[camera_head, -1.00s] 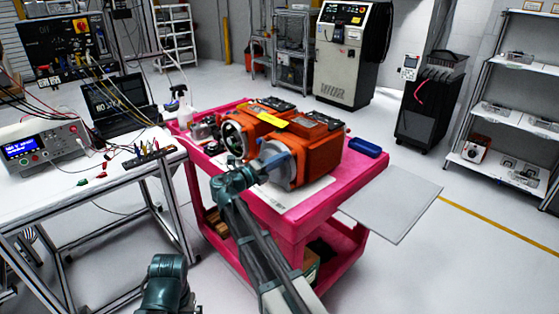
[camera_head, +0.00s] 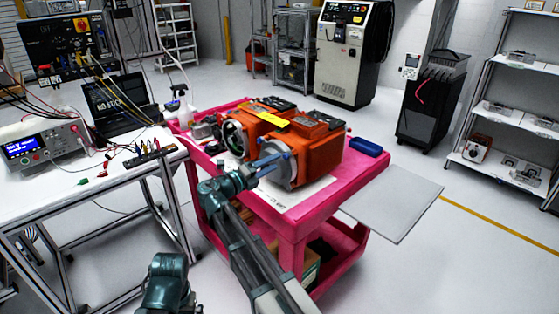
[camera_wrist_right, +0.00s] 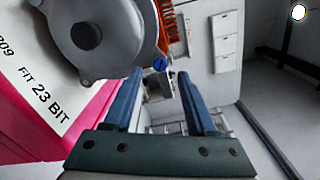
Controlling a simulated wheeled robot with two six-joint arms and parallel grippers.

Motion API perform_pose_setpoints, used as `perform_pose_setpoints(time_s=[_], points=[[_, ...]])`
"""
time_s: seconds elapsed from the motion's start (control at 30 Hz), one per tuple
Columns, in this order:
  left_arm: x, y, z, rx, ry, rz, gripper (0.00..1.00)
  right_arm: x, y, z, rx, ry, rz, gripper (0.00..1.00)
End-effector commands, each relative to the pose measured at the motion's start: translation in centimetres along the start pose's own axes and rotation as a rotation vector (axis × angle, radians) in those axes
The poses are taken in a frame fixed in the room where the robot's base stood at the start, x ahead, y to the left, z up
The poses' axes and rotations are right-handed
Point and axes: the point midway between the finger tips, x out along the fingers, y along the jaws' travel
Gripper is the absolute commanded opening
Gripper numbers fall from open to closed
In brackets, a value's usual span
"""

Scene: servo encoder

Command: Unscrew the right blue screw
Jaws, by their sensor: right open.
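The orange servo motor (camera_head: 318,150) with its round grey end cover lies on the pink cart (camera_head: 352,187). The grey cover (camera_wrist_right: 95,35) fills the upper left of the right wrist view. One small blue screw (camera_wrist_right: 159,64) shows at the cover's lower right edge, in line with the gap between my right fingers. My right gripper (camera_head: 280,161) is open in front of the cover. In the right wrist view its two blue fingers (camera_wrist_right: 157,88) are apart with nothing held between them. Other screws are hidden or too small to tell. Part of my left arm shows at the bottom; its gripper does not.
A second orange motor (camera_head: 236,137) stands just left of the first. A workbench (camera_head: 90,188) with instruments is at left.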

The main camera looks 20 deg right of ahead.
Motion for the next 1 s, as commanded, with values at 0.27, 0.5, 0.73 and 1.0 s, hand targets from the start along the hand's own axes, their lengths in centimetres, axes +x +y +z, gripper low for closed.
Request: perform_pose_setpoints(time_s=[0.27, 0.5, 0.73, 1.0], points=[[0.0, 0.0, 0.0, 0.000, 0.000, 0.000, 1.00, -6.1, 0.0, 0.0, 0.000, -0.004, 0.001, 0.57], [0.0, 0.0, 0.0, 0.000, 0.000, 0.000, 1.00, -8.9, 0.0, 0.0, 0.000, 0.000, 0.000, 0.57], [0.0, 0.0, 0.0, 0.000, 0.000, 0.000, 1.00, -9.6, 0.0, 0.0, 0.000, 0.000, -0.001, 0.57], [0.0, 0.0, 0.0, 0.000, 0.000, 0.000, 1.00, -9.4, 0.1, -0.3, 0.017, 0.006, 0.008, 0.57]])
